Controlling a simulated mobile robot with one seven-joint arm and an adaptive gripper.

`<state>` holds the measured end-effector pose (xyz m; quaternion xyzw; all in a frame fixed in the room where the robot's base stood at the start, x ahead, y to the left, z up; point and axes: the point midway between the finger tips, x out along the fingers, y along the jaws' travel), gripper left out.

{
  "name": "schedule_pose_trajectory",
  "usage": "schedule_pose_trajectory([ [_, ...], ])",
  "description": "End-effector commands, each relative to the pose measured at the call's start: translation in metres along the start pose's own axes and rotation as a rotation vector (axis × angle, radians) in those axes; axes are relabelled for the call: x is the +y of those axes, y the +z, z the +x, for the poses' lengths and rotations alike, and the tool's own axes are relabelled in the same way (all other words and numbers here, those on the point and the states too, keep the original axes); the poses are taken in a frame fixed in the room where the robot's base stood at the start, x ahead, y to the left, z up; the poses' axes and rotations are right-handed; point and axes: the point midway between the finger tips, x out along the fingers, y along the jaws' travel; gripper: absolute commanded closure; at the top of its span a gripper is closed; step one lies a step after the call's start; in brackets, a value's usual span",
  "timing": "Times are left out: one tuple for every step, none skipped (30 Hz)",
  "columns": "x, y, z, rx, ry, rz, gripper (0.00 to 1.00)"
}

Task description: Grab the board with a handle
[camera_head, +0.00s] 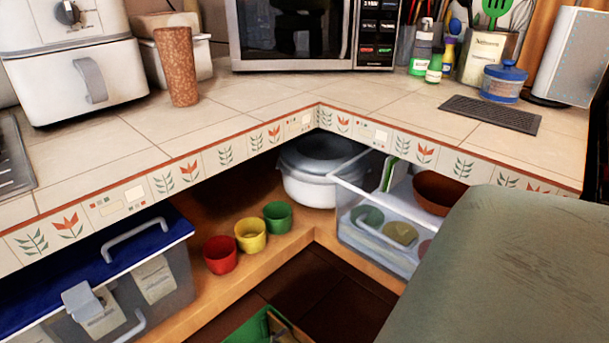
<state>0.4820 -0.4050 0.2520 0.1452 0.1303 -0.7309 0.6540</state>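I cannot clearly make out a board with a handle. Thin white and green upright edges (392,172) show at the clear bin in the corner shelf, and I cannot tell what they belong to. A flat dark slab (490,113) lies on the right countertop, with no handle visible. A green and brown object (265,327) is cut off at the bottom edge, so its shape is unclear. My gripper is not in view.
A large grey-green surface (520,270) fills the lower right and hides part of the shelf. Red (220,255), yellow (249,236) and green (278,218) cups stand on the shelf beside a blue-lidded box (170,240). A microwave (300,35) stands behind.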

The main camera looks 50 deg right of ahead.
Motion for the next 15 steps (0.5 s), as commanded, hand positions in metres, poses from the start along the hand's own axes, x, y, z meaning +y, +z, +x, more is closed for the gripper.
schedule_pose_trajectory([
  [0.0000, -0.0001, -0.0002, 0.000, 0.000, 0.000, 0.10],
  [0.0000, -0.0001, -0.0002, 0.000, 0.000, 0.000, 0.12],
  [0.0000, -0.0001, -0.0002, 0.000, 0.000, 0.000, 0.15],
  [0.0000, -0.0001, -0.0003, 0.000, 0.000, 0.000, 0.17],
  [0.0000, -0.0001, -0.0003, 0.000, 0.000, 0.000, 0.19],
  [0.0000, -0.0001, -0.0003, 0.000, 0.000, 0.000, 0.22],
  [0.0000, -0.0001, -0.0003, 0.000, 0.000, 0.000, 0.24],
  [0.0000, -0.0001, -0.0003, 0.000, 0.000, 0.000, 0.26],
  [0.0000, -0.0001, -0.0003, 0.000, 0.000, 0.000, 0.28],
  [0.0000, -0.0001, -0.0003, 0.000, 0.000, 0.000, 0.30],
  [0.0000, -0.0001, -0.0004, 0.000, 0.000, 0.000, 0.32],
  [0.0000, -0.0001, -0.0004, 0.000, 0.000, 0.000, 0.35],
  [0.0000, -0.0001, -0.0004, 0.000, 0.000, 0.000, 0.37],
  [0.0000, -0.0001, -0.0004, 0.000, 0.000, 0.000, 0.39],
  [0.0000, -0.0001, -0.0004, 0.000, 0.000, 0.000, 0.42],
])
